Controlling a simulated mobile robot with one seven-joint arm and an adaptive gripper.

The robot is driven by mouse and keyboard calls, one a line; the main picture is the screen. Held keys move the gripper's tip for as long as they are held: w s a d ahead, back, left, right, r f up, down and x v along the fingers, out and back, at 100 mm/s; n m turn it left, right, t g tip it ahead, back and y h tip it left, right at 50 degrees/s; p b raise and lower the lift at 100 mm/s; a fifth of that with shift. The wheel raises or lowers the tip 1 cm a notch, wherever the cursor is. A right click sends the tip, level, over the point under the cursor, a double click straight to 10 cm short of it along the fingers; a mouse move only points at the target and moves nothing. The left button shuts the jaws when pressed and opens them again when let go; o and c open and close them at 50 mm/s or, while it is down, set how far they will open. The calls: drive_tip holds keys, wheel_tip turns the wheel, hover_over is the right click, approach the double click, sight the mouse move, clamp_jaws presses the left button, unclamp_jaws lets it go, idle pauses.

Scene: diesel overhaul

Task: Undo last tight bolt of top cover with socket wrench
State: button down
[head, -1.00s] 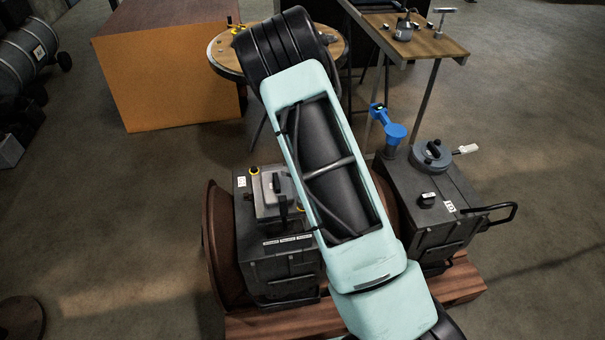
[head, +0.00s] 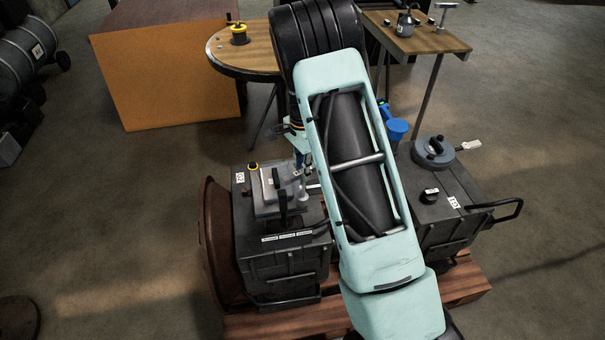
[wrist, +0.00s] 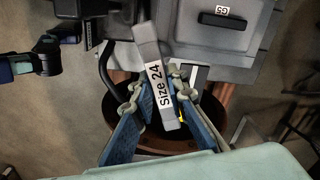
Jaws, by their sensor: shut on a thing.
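My gripper (head: 300,160) is over the right side of the left engine block, partly hidden behind my arm in the head view. In the wrist view my gripper (wrist: 157,97) has its blue fingers shut on a grey socket wrench (wrist: 147,45) marked "Size 24". The wrench (head: 304,187) points down by the cover's right edge. The light grey top cover (head: 268,205), with a black handle, lies on the block. A yellow-ringed bolt (head: 253,166) shows at its upper left corner. A small yellow spot (wrist: 182,117) shows beside the wrench's lower end. I cannot tell whether the wrench sits on a bolt.
A round table (head: 228,58) and a small table (head: 430,44) with tools are behind.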

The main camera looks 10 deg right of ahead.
drive_tip(key=n+b, duration=0.1)
drive_tip(key=n, duration=0.5)
drive_tip(key=shift+n, duration=0.3)
drive_tip(key=n+b, duration=0.1)
drive_tip(key=n, duration=0.5)
drive_tip(key=shift+r, duration=0.1)
drive_tip(key=n, duration=0.5)
drive_tip(key=shift+n, duration=0.3)
drive_tip(key=n+p, duration=0.1)
drive_tip(key=n, duration=0.3)
drive_tip(key=shift+n, duration=0.3)
